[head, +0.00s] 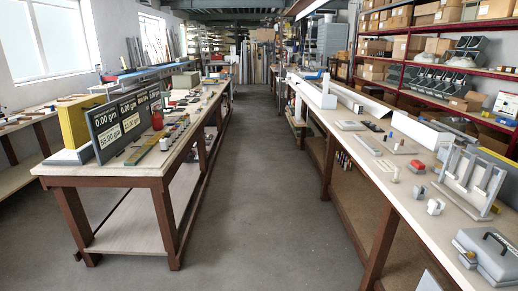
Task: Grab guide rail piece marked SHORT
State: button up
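My gripper is not in this view. No piece with a readable SHORT mark shows, so I cannot tell which item is the guide rail piece. Several long narrow strips (143,150), one yellowish, lie side by side near the front of the left workbench (110,170). Any marks on these are too small to read.
A clear concrete aisle (245,170) runs between the benches. Dark display panels (120,122) and a yellow box (80,122) stand on the left bench. A grey upright frame (470,180) and a grey case (490,255) sit on the right bench. Red shelving (420,90) lines the right wall.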

aim_at(326, 76)
jog(key=i, duration=3.55)
jog(key=i+j+z, duration=0.35)
jog(key=i, duration=0.5)
jog(key=i+j+z, duration=0.35)
jog(key=i, duration=0.45)
jog(key=i+j+z, duration=0.35)
jog(key=i+j, duration=0.4)
jog(key=j, duration=0.1)
